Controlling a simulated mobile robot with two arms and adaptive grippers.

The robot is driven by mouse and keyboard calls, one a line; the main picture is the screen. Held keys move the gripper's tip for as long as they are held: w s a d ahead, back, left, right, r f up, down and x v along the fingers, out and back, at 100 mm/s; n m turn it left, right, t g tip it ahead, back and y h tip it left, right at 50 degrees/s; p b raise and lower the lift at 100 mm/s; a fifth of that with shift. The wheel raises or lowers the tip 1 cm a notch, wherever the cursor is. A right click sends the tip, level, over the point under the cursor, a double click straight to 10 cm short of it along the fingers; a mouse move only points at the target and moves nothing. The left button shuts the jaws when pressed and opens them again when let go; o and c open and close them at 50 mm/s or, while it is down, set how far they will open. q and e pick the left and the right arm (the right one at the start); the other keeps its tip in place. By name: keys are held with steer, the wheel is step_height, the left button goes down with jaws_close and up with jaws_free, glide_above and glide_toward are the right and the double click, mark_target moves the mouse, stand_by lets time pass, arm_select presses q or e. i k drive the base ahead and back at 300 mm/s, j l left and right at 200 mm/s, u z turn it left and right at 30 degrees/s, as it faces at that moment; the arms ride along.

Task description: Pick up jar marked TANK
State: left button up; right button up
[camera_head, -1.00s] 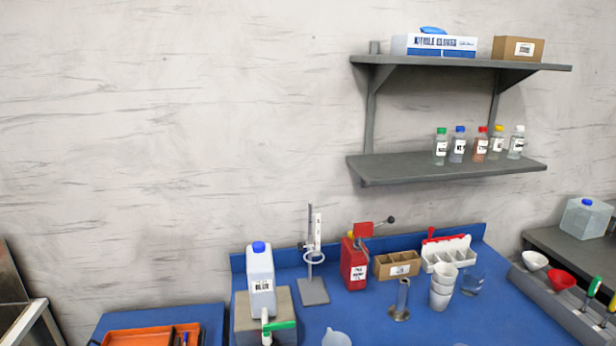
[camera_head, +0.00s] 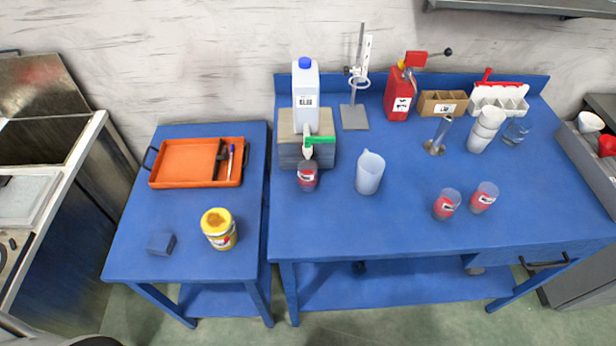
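Three small jars with red contents and pale labels stand on the larger blue table (camera_head: 400,236). One jar (camera_head: 307,179) is under the green tap of the white jug (camera_head: 306,90). The other two, a left jar (camera_head: 446,205) and a right jar (camera_head: 483,198), stand close together towards the right front. All these labels are too small to read, so I cannot tell which is marked TANK. Neither of my grippers is in view.
A clear pitcher (camera_head: 370,173) stands mid-table. Behind are a stand (camera_head: 355,117), red canister (camera_head: 398,96), metal cylinder (camera_head: 438,136) and stacked cups (camera_head: 485,130). The large table's front middle is clear.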

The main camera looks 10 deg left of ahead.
mark_target(307, 171)
steer(key=l+u, duration=0.4)
steer(key=k+l+u, duration=0.15)
steer(key=l+u, duration=0.2)
steer(key=k+l+u, duration=0.15)
steer(key=l+u, duration=0.25)
steer(key=k+l+u, duration=0.2)
steer(key=l+u, duration=0.15)
